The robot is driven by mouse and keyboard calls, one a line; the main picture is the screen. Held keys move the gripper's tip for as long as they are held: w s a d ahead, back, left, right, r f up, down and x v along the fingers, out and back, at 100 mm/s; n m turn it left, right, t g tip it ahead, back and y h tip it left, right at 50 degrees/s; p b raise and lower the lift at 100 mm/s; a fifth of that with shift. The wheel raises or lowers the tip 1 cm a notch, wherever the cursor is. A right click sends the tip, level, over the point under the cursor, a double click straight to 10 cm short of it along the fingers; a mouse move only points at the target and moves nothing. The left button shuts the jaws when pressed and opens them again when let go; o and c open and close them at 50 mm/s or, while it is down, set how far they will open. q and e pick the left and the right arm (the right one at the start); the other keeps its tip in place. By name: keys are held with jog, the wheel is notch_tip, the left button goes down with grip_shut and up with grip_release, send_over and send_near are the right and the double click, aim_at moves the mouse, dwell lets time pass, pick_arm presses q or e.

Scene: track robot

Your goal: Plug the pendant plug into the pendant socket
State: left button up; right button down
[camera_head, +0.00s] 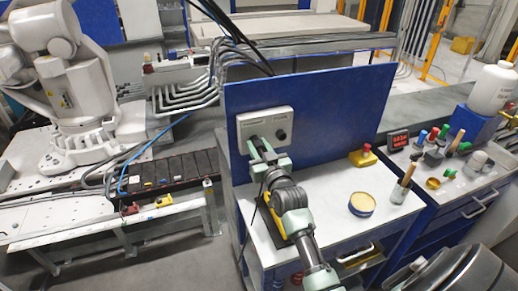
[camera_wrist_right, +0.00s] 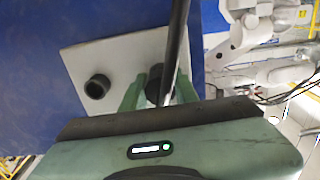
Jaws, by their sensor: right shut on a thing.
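A pale socket plate (camera_head: 277,119) is mounted on the blue upright panel (camera_head: 330,110) in the head view. The plate (camera_wrist_right: 118,50) also shows in the wrist view, with a dark round socket (camera_wrist_right: 98,86) standing free of the gripper at its left. My right gripper (camera_head: 261,148) is at the plate's left part. In the wrist view its green fingers (camera_wrist_right: 158,92) are shut on the dark round pendant plug (camera_wrist_right: 157,88), close in front of the plate. A dark cable (camera_wrist_right: 177,45) crosses there. Whether the plug is seated is hidden. My left gripper is not in view.
The white bench (camera_head: 315,205) below holds a yellow round tin (camera_head: 361,204), a yellow box with a red button (camera_head: 362,157) and a handled tool in a jar (camera_head: 403,182). A white robot arm (camera_head: 75,85) stands at left. Dark cables hang above the panel.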

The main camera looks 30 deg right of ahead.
jog(key=shift+w, duration=0.1)
jog(key=c, duration=1)
grip_release()
jog(key=shift+w, duration=0.1)
jog(key=shift+s+f, duration=0.1)
jog(key=shift+s, duration=0.35)
jog(key=b+v, duration=0.2)
jog(key=v, duration=0.5)
